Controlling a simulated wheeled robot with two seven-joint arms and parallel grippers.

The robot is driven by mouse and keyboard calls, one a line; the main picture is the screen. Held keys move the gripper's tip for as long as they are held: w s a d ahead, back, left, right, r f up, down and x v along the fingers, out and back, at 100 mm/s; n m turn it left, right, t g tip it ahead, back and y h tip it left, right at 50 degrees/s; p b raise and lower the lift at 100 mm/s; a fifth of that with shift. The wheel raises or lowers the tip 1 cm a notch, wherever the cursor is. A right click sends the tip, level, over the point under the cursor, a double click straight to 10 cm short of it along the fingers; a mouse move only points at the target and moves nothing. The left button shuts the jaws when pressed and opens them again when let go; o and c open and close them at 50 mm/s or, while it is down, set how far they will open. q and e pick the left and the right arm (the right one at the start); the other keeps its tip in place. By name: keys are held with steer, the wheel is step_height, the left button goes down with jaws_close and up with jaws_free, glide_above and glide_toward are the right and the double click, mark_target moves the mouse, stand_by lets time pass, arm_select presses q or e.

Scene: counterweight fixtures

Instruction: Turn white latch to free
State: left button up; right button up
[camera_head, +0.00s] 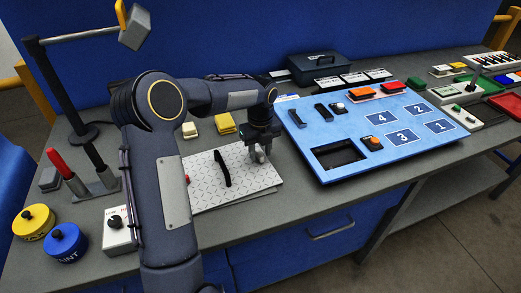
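A white patterned plate (205,188) lies on the grey workbench, with a black bar-shaped handle (222,169) standing on it. My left gripper (259,156) points down over the plate's right end, to the right of the black handle. A small light-grey piece shows at its fingertips, and I cannot tell whether it is part of the fingers or a held latch. No white latch can be clearly made out. My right gripper is not in view.
A blue panel (408,152) with numbered squares, a dark opening and orange and black parts lies right of the plate. Yellow (33,221) and blue (66,243) knobbed cans stand front left. A lamp-like stand (84,133) rises at the left. A dark case (318,66) sits behind.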

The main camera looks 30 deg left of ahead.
arm_select(q)
jaws_close()
steer(key=shift+n, duration=0.5)
steer(key=n, duration=0.3)
steer(key=shift+w+n+p, duration=0.1)
steer(key=shift+n+p, duration=0.3)
steer(key=n, duration=0.4)
steer(key=shift+w, duration=0.1)
steer(key=n, duration=0.5)
steer(key=shift+w, duration=0.1)
steer(key=shift+n, duration=2)
